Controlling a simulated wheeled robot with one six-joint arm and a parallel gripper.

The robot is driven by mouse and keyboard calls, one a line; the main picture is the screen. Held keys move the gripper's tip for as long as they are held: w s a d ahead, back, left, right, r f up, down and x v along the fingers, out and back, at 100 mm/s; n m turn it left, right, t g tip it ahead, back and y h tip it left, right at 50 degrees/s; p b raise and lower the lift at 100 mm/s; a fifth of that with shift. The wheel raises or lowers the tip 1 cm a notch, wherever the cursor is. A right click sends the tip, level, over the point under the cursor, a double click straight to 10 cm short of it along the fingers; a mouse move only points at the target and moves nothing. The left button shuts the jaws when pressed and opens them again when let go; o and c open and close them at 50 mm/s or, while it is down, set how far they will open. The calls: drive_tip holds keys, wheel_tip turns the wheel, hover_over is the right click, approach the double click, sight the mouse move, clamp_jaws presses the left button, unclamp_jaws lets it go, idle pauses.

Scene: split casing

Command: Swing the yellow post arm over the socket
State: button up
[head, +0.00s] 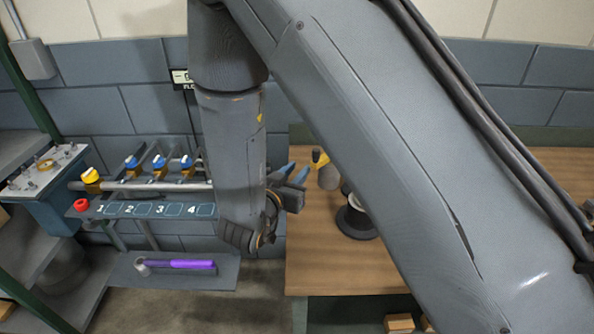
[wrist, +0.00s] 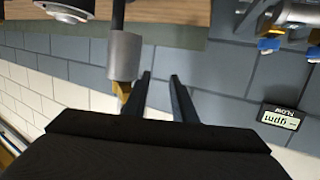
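The yellow post arm (head: 319,158) shows as a small yellow piece at the top of a grey cylindrical post (head: 328,178) on the wooden bench. In the wrist view the yellow piece (wrist: 124,90) is at the end of the grey cylinder (wrist: 124,57), just left of the left finger. I cannot tell whether they touch. My gripper (head: 291,175) is left of the post, its fingers apart; the wrist view shows nothing between the fingertips (wrist: 161,78). A dark round fixture (head: 354,220), possibly the socket, stands right of the post, partly hidden by my arm.
Left of the bench (head: 330,278) is a pipe rack with blue-and-yellow valves (head: 159,167) and numbered plates (head: 150,210). A purple-handled tool (head: 180,264) lies on a low shelf. A small gauge display (wrist: 280,117) is on the block wall. Wooden blocks (head: 399,323) sit below the bench.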

drive_tip(key=b+v, duration=0.2)
drive_tip(key=v, duration=0.5)
drive_tip(key=shift+s+a, duration=0.1)
